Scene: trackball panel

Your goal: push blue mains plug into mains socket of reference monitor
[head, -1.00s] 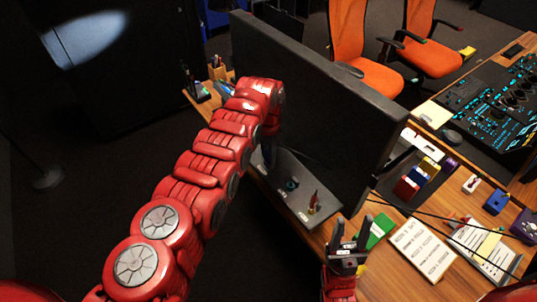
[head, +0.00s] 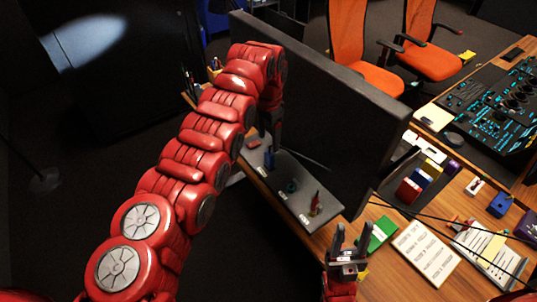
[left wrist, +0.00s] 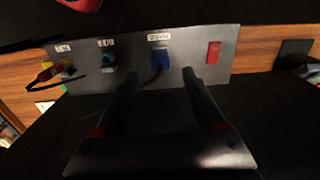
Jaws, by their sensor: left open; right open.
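The reference monitor (head: 320,105) is a large dark slab seen from behind, with a grey connector panel (head: 325,222) at its foot. The blue mains plug (head: 269,160) is at the panel; in the left wrist view the blue plug (left wrist: 160,61) sits at a labelled socket, with a dark cable hanging from it. I cannot tell how deep it is. My left gripper (left wrist: 160,78) is open, its fingers on either side of the plug's line and apart from it. My right gripper (head: 349,240) is open and empty near the desk's front edge.
A teal connector (left wrist: 109,60) and a red and yellow connector (left wrist: 56,70) sit on the panel's left; a red switch (left wrist: 214,52) is right of the plug. Coloured blocks (head: 420,180), a green card (head: 380,232) and paper sheets (head: 424,252) lie on the desk.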

